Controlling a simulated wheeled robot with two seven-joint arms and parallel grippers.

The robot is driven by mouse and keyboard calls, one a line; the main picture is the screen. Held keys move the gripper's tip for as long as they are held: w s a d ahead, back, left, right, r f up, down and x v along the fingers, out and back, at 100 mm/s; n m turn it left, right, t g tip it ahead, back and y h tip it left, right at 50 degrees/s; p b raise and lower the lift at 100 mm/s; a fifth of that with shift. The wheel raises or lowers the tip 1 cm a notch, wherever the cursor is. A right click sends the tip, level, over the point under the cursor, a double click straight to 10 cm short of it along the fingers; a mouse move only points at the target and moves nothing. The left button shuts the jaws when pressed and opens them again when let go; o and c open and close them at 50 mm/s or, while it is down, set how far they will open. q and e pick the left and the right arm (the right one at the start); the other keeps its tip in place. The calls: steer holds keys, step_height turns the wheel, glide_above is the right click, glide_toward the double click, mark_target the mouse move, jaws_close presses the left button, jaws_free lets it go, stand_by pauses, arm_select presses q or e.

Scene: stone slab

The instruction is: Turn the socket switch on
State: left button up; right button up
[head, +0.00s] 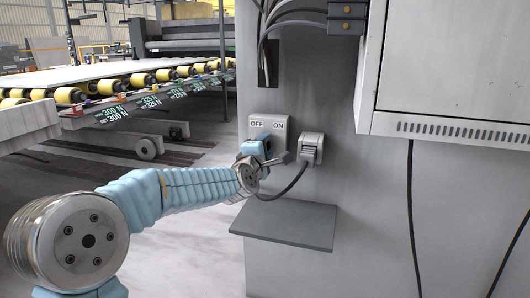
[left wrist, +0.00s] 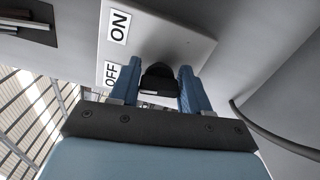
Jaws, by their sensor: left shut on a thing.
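A grey switch box (head: 284,121) with OFF and ON labels is on the front of a grey cabinet. The box also shows in the left wrist view (left wrist: 185,45). My left gripper (head: 264,139) is at the box, just below the labels, and hides the switch in the head view. In the left wrist view its two blue fingers (left wrist: 161,84) are on either side of a black switch knob (left wrist: 158,72), shut on it. The knob's exact angle is hard to tell. My right gripper is not in view.
A grey plug (head: 311,146) with a dark cable is just right of the box. A grey shelf (head: 290,222) juts out below. A large cabinet (head: 455,65) overhangs at upper right, and a roller conveyor (head: 120,85) stands at the back left.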

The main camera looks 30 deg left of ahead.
arm_select(q)
steer(key=m, duration=0.4)
steer(key=shift+f+m, duration=0.2)
steer(key=shift+m, duration=0.1)
steer(key=shift+f+m, duration=0.1)
steer(key=shift+m, duration=2.5)
steer(key=o, duration=1)
steer(key=shift+c, duration=0.2)
steer(key=v, duration=1.3)
steer(key=shift+s+p, duration=0.35)
steer(key=shift+s, duration=0.1)
